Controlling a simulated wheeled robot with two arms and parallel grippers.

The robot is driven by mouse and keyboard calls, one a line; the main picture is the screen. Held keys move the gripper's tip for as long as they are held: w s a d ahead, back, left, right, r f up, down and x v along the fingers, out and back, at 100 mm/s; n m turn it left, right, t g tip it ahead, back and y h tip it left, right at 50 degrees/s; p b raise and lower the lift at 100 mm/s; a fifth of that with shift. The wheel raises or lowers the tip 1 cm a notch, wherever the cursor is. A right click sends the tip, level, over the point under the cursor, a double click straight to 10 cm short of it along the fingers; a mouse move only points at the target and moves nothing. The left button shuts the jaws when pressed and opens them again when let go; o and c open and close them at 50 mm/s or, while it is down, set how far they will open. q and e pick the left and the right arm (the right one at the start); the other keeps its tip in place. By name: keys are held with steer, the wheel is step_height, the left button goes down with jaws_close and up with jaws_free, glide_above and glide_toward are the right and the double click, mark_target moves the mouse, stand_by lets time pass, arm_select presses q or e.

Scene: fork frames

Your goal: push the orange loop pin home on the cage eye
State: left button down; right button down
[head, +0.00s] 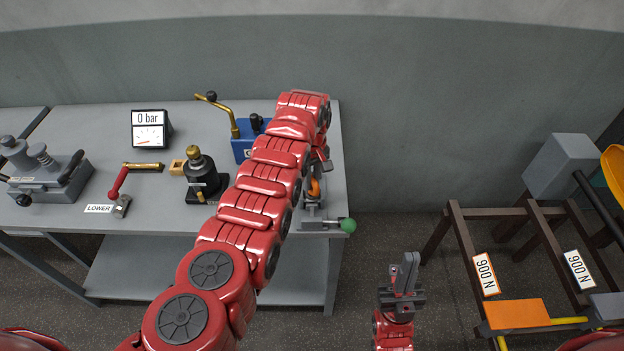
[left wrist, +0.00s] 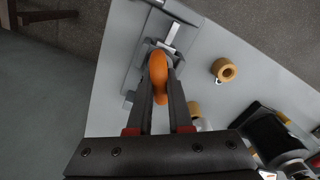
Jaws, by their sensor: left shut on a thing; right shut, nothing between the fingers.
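The orange loop pin (head: 314,188) is at the right end of the bench, partly under my left gripper (head: 318,170). In the left wrist view the orange loop (left wrist: 158,68) sits at the tips of my left fingers (left wrist: 163,76), which are shut on it. A grey metal fixture (head: 311,211) lies under and around the pin; it also shows in the left wrist view (left wrist: 143,64). I cannot make out the eye or how deep the pin sits. My right gripper (head: 403,283) is shut and empty, in front of the bench over the floor.
A lever with a green knob (head: 348,225) juts past the bench's (head: 240,112) front right corner. A blue pump (head: 243,146), a black bottle jack (head: 201,172) and a gauge (head: 150,130) stand to the left. A dark frame (head: 463,245) stands right. Floor between is clear.

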arm_select(q)
steer(key=c, duration=0.8)
jaws_free()
steer(key=shift+f, duration=0.1)
steer(key=shift+o, duration=0.2)
step_height(320, 180, up, 18)
steer(key=p, duration=0.1)
steer(key=shift+f, duration=0.25)
